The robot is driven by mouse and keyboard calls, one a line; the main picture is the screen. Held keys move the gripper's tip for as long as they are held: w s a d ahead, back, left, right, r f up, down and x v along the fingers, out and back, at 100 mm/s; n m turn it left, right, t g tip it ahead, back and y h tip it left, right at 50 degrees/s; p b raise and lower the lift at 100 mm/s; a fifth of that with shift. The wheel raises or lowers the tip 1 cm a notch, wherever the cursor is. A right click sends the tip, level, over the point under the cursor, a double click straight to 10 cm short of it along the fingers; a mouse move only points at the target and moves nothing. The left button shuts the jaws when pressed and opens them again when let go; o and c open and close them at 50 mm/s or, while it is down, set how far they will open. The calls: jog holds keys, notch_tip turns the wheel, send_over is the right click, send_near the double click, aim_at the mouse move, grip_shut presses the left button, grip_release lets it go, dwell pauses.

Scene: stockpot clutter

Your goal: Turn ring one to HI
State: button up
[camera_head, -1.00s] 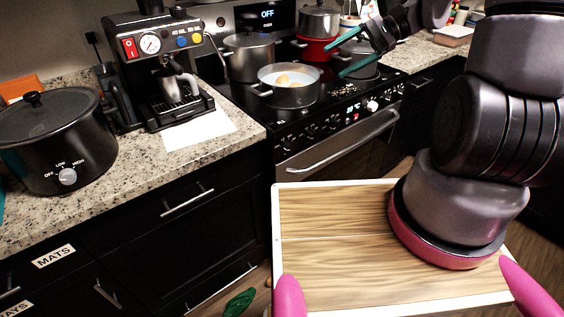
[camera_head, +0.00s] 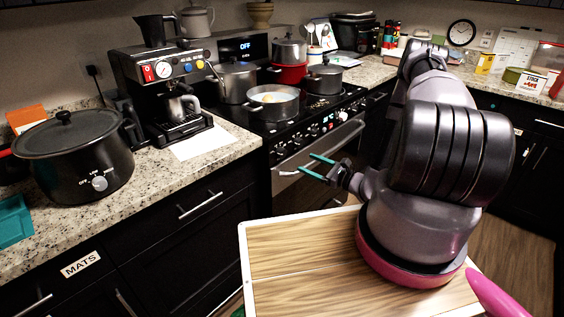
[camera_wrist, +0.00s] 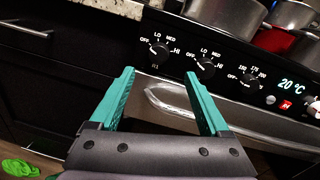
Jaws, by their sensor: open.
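The stove's front panel shows in the wrist view. Its leftmost knob (camera_wrist: 159,52), with OFF, LO, MED and HI around it and a small label below that seems to read R1, lies beyond the gap between my fingertips. A second knob (camera_wrist: 205,68) with the same marks is to its right, past my right fingertip. I cannot tell surely where either pointer stands. My gripper (camera_wrist: 158,77) has teal fingers, open and empty, apart from the knobs. In the head view my gripper (camera_head: 314,166) is in front of the stove, below the panel's height in the picture.
The oven handle (camera_wrist: 185,112) runs below the panel, near my right finger. A third knob (camera_wrist: 249,79) with temperature marks is further right. A pan (camera_head: 273,108) and several pots stand on the hob. A wooden-topped tray (camera_head: 290,255) is before me.

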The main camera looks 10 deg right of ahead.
aim_at(284, 154)
jog(key=x, duration=1)
jog(key=shift+w+a+f, duration=0.2)
jog(key=shift+f, duration=0.05)
grip_shut()
